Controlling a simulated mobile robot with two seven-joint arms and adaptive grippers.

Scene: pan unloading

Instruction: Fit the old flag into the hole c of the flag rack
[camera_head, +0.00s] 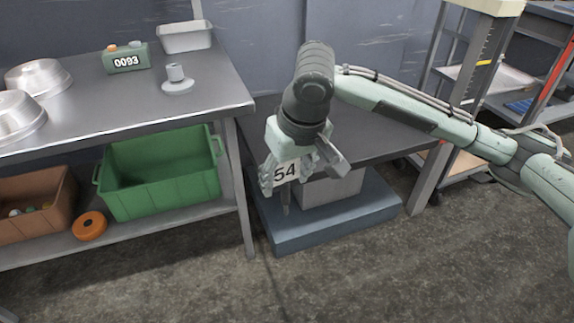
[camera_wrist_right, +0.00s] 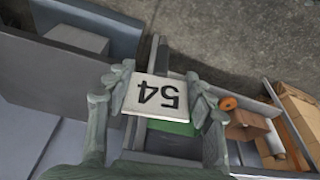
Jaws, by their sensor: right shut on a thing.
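The flag (camera_head: 286,173) is a white plate with the black number 54. My right gripper (camera_head: 293,166) is shut on it, in the air past the right end of the metal table. A thin grey piece (camera_head: 285,200) points down below the plate. In the right wrist view the flag (camera_wrist_right: 157,95) sits between the two fingers of my right gripper (camera_wrist_right: 155,100), its number upside down. I cannot make out a flag rack or a hole marked c. My left gripper is not in view.
A green crate (camera_head: 160,180), brown bin (camera_head: 35,205) and orange ring (camera_head: 89,226) are below. A blue-grey platform (camera_head: 330,225) lies under the gripper.

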